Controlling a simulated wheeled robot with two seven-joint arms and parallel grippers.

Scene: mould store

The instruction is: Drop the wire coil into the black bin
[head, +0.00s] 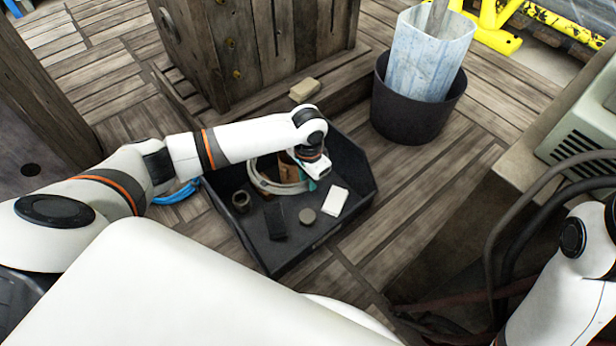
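A pale grey wire coil (262,184) shows as a ring within the outline of the black bin (335,222), a low open-fronted tray on the plank floor. My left arm reaches in from the left over the bin. My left gripper (318,170) points down at the coil's right side. Its fingertips are too small and partly hidden, so I cannot tell whether they are shut on the coil. I also cannot tell whether the coil rests in the bin or hangs just above it. My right gripper is out of view.
The bin also holds a small dark cup (241,201), a black block (275,221), a round disc (307,216) and a white block (335,201). A blue cable (178,193) lies left of it. A dark bucket (408,125) stands behind right. Wooden crates stand behind.

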